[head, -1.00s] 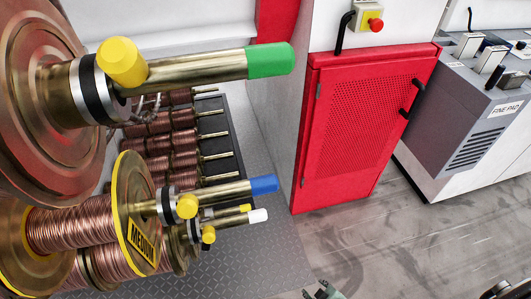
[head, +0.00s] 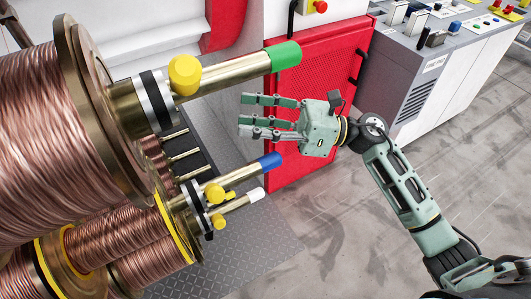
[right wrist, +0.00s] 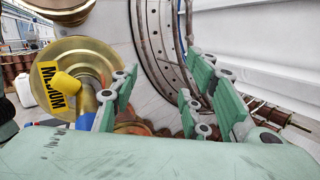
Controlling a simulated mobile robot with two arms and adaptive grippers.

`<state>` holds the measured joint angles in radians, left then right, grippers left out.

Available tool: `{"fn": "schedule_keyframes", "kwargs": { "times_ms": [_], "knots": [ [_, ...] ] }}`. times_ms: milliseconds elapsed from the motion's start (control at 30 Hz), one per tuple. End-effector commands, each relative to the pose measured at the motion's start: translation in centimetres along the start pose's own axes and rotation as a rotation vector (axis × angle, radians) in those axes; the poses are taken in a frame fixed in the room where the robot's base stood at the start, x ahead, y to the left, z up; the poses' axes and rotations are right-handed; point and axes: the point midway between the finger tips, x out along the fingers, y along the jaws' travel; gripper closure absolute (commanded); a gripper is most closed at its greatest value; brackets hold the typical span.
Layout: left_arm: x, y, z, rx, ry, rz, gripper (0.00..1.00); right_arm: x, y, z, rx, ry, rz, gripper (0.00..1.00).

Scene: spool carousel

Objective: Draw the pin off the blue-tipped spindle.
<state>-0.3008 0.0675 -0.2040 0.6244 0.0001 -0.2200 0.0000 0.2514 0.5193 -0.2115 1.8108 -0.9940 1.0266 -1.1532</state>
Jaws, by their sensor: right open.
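The blue-tipped spindle (head: 243,172) points up and right from a copper spool in the head view, its blue tip bare. Its pin has a yellow knob (head: 214,193) and sits at the collar near the spool; the knob also shows in the right wrist view (right wrist: 66,84), beside the "MEDIUM" label. My right gripper (head: 246,114) is open and empty, fingers pointing left, above the blue tip in the picture and apart from it. In the right wrist view, the spindle lies left of the open fingers (right wrist: 160,100), partly hidden by my gripper. My left gripper is out of view.
A larger green-tipped spindle (head: 230,69) with its own yellow knob (head: 184,75) lies above, close to my right fingers in the picture. A white-tipped spindle (head: 238,202) lies just below the blue one. A red cabinet (head: 325,75) stands behind. Floor at right is clear.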

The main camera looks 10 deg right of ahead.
Motion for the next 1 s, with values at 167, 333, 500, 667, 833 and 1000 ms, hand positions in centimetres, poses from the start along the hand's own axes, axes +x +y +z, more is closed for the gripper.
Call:
{"fn": "schedule_keyframes", "kwargs": {
  "times_ms": [167, 333, 500, 667, 833, 1000],
  "knots": [
    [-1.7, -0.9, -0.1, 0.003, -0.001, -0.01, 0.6, 0.5, 9.8, 2.7, -0.703, 0.322, 0.351, 0.58],
    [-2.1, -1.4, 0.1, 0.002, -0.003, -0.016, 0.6, -1.2, 12.6, 1.8, -1.027, 0.492, 0.525, 0.58],
    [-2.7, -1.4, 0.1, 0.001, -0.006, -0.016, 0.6, -0.9, 13.2, 1.0, -1.093, 0.527, 0.566, 0.58],
    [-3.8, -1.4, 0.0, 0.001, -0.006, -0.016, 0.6, 0.9, 13.7, -0.3, -1.087, 0.522, 0.565, 0.58],
    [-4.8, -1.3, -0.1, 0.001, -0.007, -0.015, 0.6, 2.8, 14.1, -2.0, -1.086, 0.521, 0.562, 0.58],
    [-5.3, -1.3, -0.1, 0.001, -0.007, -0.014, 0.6, 3.9, 14.2, -3.1, -1.086, 0.523, 0.56, 0.58]
  ]
}}
